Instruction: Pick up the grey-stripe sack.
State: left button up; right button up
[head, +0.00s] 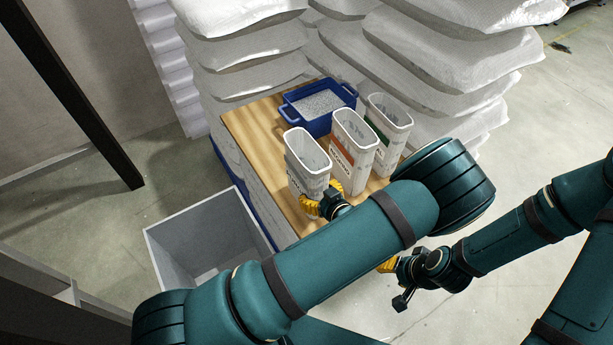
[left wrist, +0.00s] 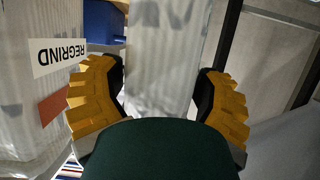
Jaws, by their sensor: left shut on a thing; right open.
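Three open-topped white sacks stand in a row on a wooden board. The leftmost, the grey-stripe sack (head: 307,150), has a greyish marking on its front, partly covered by my gripper. My left gripper (head: 324,206) is shut on this sack low on its near side. In the left wrist view the yellow fingers (left wrist: 163,100) sit on both sides of the sack's pale wall (left wrist: 162,50). The sack looks upright and still on or very near the board. My right gripper (head: 389,266) is open and empty, low at the right, partly hidden behind my left arm.
The orange-stripe sack (head: 354,140) stands close on the right, with the green-stripe sack (head: 389,117) beyond it. A blue tub (head: 318,122) of pale granules sits behind on the board (head: 249,122). An open grey bin (head: 190,222) stands left on the floor. Stacked white bags rise behind.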

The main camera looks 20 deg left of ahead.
aim_at(324, 174)
dwell(0.4)
pick_arm(q)
jog(key=shift+r+p, duration=0.75)
jog(key=shift+r, duration=4.25)
